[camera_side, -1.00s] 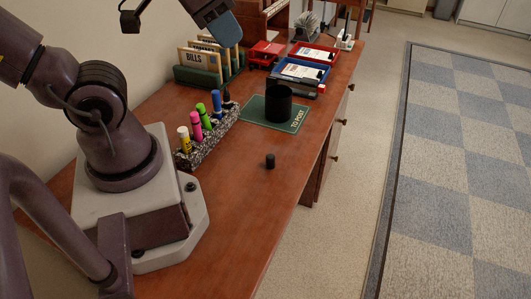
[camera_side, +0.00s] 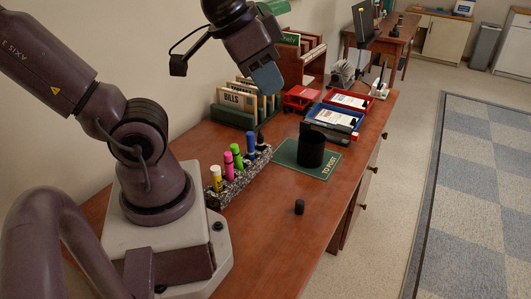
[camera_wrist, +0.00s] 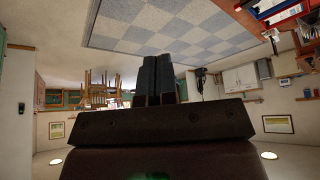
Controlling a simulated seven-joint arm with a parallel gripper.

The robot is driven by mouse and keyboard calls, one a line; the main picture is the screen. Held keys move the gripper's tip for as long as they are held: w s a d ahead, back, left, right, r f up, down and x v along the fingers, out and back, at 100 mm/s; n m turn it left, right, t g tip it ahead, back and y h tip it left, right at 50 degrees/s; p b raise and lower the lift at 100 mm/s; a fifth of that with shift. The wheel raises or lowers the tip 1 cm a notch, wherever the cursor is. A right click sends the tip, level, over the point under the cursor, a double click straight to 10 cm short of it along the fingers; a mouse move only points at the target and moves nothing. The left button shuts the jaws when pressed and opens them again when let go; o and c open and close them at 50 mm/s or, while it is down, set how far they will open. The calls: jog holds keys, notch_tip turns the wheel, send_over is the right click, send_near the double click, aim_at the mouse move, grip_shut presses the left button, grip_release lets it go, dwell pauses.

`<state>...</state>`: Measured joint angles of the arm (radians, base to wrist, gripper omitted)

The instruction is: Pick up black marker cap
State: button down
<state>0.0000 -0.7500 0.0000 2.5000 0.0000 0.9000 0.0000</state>
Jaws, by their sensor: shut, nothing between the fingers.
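The black marker cap (camera_side: 299,207) stands on the bare wooden desk in the side view, in front of the green mat. My gripper (camera_side: 267,82) is high above the desk near the letter rack, well away from the cap. Its fingers also show in the wrist view (camera_wrist: 158,80), side by side, shut and empty. The wrist view points out at the room, and the cap is not seen there.
A speckled holder (camera_side: 240,178) with several coloured markers stands left of the cap. A black cup (camera_side: 312,150) sits on the green mat (camera_side: 287,152). Behind are a letter rack (camera_side: 232,118) and trays (camera_side: 333,117). The desk around the cap is clear.

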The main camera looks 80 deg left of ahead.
jog(key=c, duration=1.8)
grip_release()
jog(key=shift+c, duration=0.2)
jog(key=o, duration=1)
jog(key=shift+c, duration=0.2)
jog(key=m+g, duration=0.6)
jog(key=m, duration=0.7)
send_over(300, 200)
jog(key=d, duration=0.1)
jog(key=f, duration=2.9)
jog(key=shift+w+d, duration=0.1)
jog(key=shift+w, duration=0.1)
jog(key=shift+s+a+f, duration=0.1)
jog(key=shift+a+f, duration=0.1)
jog(key=shift+f, duration=0.7)
jog(key=shift+s+a+f, duration=0.1)
jog(key=shift+a+f, duration=0.05)
jog(key=shift+f, duration=0.7)
jog(key=shift+s+a+f, duration=0.1)
jog(key=shift+a+f, duration=0.1)
jog(key=shift+f, duration=0.7)
